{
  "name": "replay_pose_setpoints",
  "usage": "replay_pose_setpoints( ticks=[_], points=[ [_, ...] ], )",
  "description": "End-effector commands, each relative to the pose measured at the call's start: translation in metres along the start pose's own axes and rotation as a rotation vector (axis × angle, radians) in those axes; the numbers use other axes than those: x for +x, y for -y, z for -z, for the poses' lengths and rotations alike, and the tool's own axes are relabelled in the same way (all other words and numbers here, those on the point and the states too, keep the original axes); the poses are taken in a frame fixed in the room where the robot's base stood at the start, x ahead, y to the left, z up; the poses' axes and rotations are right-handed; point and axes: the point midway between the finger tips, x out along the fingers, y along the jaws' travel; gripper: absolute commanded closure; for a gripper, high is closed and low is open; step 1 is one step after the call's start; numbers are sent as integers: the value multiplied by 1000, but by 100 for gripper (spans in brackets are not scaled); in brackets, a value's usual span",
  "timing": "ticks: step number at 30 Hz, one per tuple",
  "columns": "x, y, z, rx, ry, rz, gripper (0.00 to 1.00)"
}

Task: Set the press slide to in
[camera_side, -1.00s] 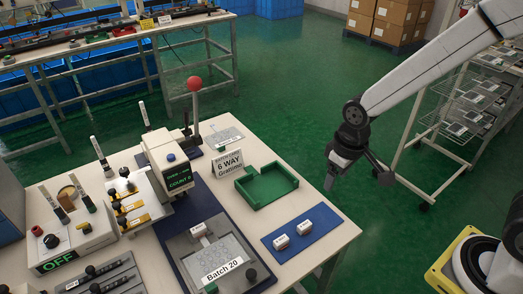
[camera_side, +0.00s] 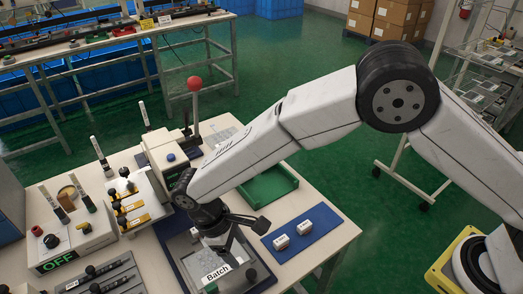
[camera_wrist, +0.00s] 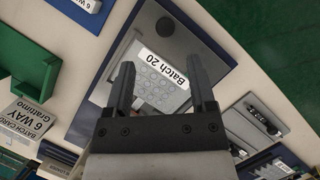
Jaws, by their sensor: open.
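The press slide is a grey plate (camera_wrist: 125,62) on a dark blue base (camera_wrist: 78,128). It carries a pale keypad film (camera_wrist: 160,95) and a "Batch 20" label (camera_wrist: 163,68). A dark round knob (camera_wrist: 165,27) shows beyond the label. In the side view the slide (camera_side: 187,262) lies out in front of the press (camera_side: 160,153), partly hidden by my arm.
A green tray (camera_side: 275,188) and a blue mat (camera_side: 332,236) with two white blocks stand right of the slide. A box reading OFF (camera_side: 80,250) and yellow-marked parts (camera_side: 132,212) stand left. A "6 WAY" card (camera_wrist: 25,120) shows in the wrist view.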

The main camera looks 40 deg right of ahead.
Motion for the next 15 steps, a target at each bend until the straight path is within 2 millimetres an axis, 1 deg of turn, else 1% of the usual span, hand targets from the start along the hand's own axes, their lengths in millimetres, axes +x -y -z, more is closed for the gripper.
replay_pose_setpoints(
  ticks=[1, 4, 11, 15],
  points=[
    [2, 4, 2, -10, 7, -4, 29],
    [2, 8, 4, -17, 15, -7, 29],
    [4, 8, 4, -16, 15, -6, 29],
    [12, 7, 4, -16, 15, -6, 29]
  ],
)
